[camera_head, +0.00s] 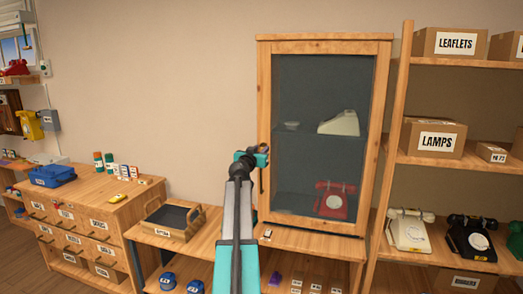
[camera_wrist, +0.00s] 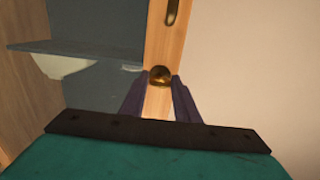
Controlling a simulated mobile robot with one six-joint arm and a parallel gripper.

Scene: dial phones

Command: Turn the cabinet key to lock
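The wooden cabinet (camera_head: 325,38) has a dark glass door and stands on a low wooden bench. A brass key (camera_wrist: 159,76) sits on its door frame, seen in the wrist view; its bow looks rounded. My gripper (camera_head: 262,152) is at the door's left edge in the head view and mostly hides the key there. In the wrist view my gripper (camera_wrist: 159,80) has its two dark fingers apart, one on each side of the key. The fingertips are close to it; I cannot see clear contact. A door handle (camera_wrist: 173,12) is on the same frame strip.
Behind the glass are a red phone (camera_head: 335,200) and a pale phone (camera_head: 340,123). A wooden tray (camera_head: 173,222) lies on the bench to the left. Shelves with boxes and phones stand close on the right. The wall left of the cabinet is bare.

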